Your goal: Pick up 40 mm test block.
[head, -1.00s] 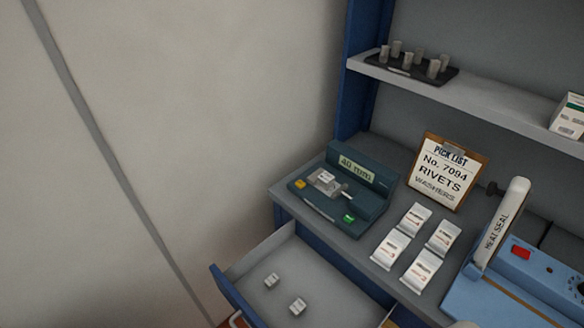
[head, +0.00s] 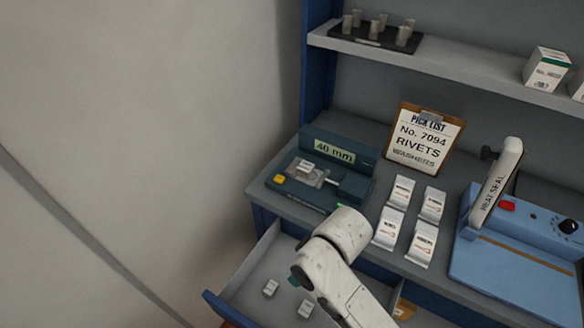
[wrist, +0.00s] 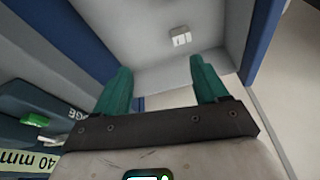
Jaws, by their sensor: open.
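Two small pale blocks lie apart on the floor of the open drawer (head: 247,287), one at the left (head: 270,288) and one nearer (head: 306,308). Their markings are too small to read. Another pale block (head: 308,169) sits in the dark teal gauge (head: 335,192), whose display reads "40 mm". I cannot tell which block is the 40 mm one by its label. My gripper (wrist: 161,76) is open and empty, its teal fingers wide apart over the drawer. A pale block (wrist: 181,38) shows beyond the fingertips in the wrist view. In the head view my arm hides most of the gripper.
Several white packets (head: 408,220) lie on the counter right of the gauge. A pick-list clipboard (head: 425,139) stands behind them. A blue heat sealer (head: 515,265) is at the right. A shelf (head: 440,72) runs above.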

